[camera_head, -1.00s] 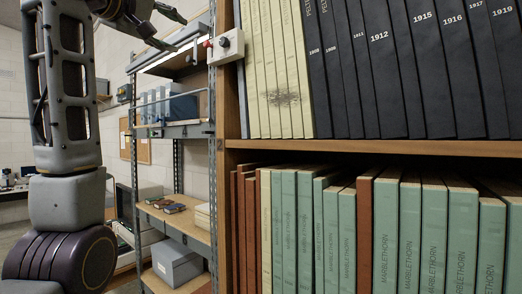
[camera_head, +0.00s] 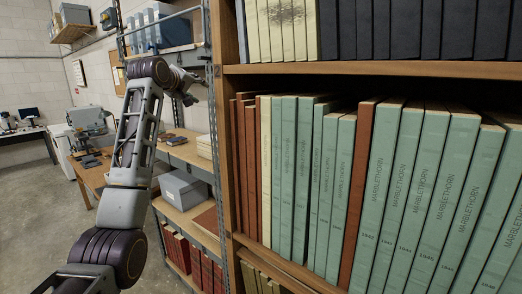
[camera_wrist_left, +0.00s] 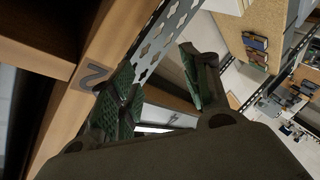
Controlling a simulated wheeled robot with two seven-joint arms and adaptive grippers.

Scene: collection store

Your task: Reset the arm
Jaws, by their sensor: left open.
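My left arm comes up from the lower left in the head view and bends at the top. Its left gripper (camera_head: 190,88) is near the metal shelf post (camera_head: 216,125), left of the wooden bookcase (camera_head: 229,150). In the left wrist view the left gripper (camera_wrist_left: 158,92) shows its two green-padded fingers spread apart, with nothing between them. The wooden upright with a dark number mark (camera_wrist_left: 92,75) is close beside the fingers; I cannot tell whether they touch. My right gripper is not in view.
Green volumes (camera_head: 405,200) and red-brown ones fill the bookcase's lower shelf. Dark volumes (camera_head: 420,30) stand above. The metal rack holds a grey box (camera_head: 184,188) and red books (camera_head: 186,258). A table (camera_head: 90,172) with equipment stands at left. Floor (camera_head: 40,210) is clear there.

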